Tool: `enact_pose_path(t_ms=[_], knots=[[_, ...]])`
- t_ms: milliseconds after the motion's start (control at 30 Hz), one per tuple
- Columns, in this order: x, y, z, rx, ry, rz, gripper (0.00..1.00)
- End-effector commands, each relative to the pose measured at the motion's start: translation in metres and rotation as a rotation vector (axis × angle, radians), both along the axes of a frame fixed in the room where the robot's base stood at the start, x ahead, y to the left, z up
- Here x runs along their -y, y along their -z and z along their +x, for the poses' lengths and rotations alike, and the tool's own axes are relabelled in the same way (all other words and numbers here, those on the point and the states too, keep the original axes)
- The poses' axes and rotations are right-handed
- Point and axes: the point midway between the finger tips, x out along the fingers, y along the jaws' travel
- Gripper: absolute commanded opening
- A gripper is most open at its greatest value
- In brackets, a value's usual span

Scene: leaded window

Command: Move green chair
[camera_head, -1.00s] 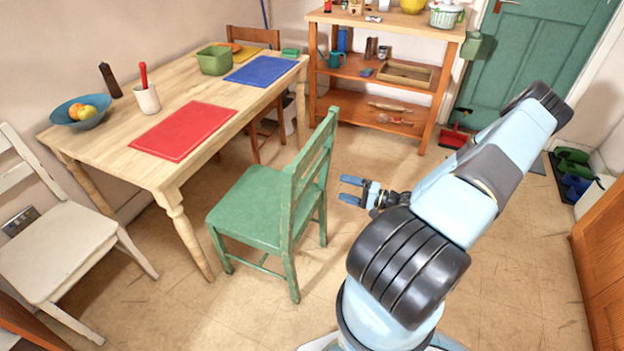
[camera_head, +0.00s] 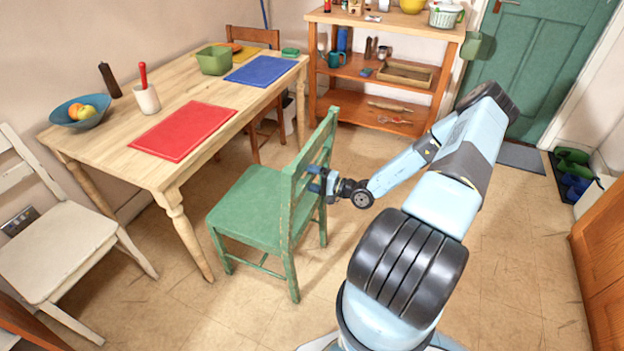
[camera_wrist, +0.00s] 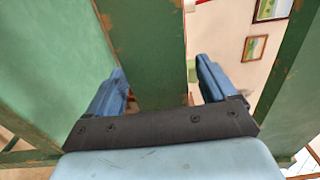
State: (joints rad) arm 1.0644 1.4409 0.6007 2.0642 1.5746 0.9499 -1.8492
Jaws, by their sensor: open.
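The green chair (camera_head: 252,206) stands upright on the tiled floor beside the wooden table, its slatted back on the right side. My gripper (camera_head: 316,180) is at the chair's back, reaching in from the right. In the wrist view my gripper (camera_wrist: 165,88) is open, with its two blue fingers on either side of a worn green slat of the chair (camera_wrist: 155,50). The slat lies between the fingers, which are apart from each other. I cannot tell whether either finger touches it.
The wooden table (camera_head: 118,142) stands left of the chair, with red and blue mats on it. A white chair (camera_head: 58,250) is at the far left. A wooden shelf (camera_head: 352,98) stands at the back. Open floor lies in front and right.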

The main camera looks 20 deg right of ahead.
Motion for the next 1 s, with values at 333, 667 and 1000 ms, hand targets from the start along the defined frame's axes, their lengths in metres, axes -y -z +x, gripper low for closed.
enact_pose_path(t_ms=[333,667,1000], knots=[[0.0002,0.0,0.0001,0.0,0.0,0.0,0.72],[0.0003,-0.0003,0.0001,0.001,0.0,-0.001,0.4],[0.0004,-0.0006,0.0003,0.001,0.001,0.0,0.08]])
